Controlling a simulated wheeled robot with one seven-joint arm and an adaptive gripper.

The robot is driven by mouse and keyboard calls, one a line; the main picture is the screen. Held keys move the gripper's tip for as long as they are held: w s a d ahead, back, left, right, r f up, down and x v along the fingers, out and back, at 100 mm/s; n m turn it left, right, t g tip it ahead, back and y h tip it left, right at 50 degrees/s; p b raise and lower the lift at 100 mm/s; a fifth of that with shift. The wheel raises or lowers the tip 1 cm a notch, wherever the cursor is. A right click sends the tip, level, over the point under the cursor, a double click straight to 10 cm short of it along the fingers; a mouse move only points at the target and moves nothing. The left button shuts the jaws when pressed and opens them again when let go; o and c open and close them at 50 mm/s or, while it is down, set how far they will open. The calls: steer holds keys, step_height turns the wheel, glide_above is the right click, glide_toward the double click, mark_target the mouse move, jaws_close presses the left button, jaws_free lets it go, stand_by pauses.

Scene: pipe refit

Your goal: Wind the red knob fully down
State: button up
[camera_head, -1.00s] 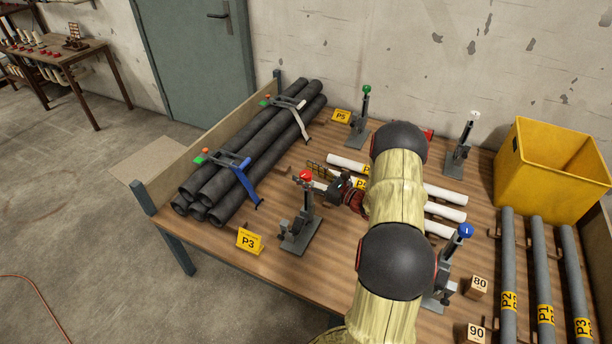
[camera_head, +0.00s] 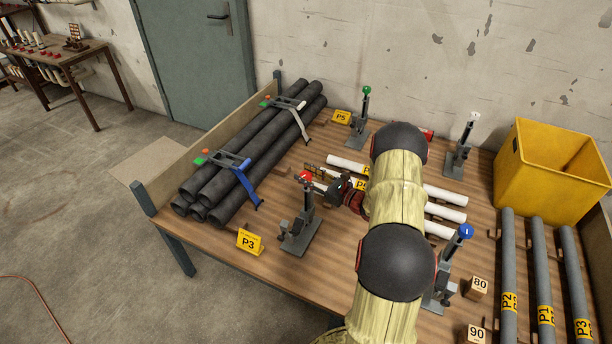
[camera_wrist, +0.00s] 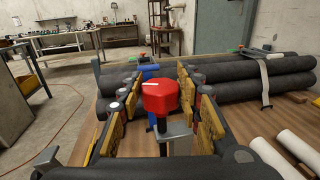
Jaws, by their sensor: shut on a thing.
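The red knob (camera_head: 304,176) tops an upright grey clamp stand (camera_head: 302,228) near the left front of the workbench, behind the yellow P3 sign (camera_head: 249,241). My gripper (camera_head: 322,184) reaches it from the right at knob height. In the wrist view the red knob (camera_wrist: 160,96) sits between the two yellow-padded fingers, with a pale mark on its top and a dark stem below. My gripper (camera_wrist: 162,100) is shut on the knob. The exact finger contact is hard to see.
Black pipes (camera_head: 250,155) strapped in a bundle lie to the left of the stand. White pipes (camera_head: 445,211) lie under my arm. Other stands carry green (camera_head: 367,90), white (camera_head: 475,115) and blue (camera_head: 465,231) knobs. A yellow bin (camera_head: 510,180) stands at the right.

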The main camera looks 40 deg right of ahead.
steer(key=shift+d+y, duration=0.1)
steer(key=shift+y, duration=0.2)
steer(key=shift+n+g+y, duration=0.3)
steer(key=shift+n+y, duration=0.5)
steer(key=shift+y, duration=0.1)
steer(key=shift+n+g+y, duration=0.7)
steer(key=shift+n+y, duration=0.4)
steer(key=shift+y, duration=0.5)
steer(key=o, duration=1.1)
steer(key=shift+o, duration=0.4)
steer(key=v, duration=1.2)
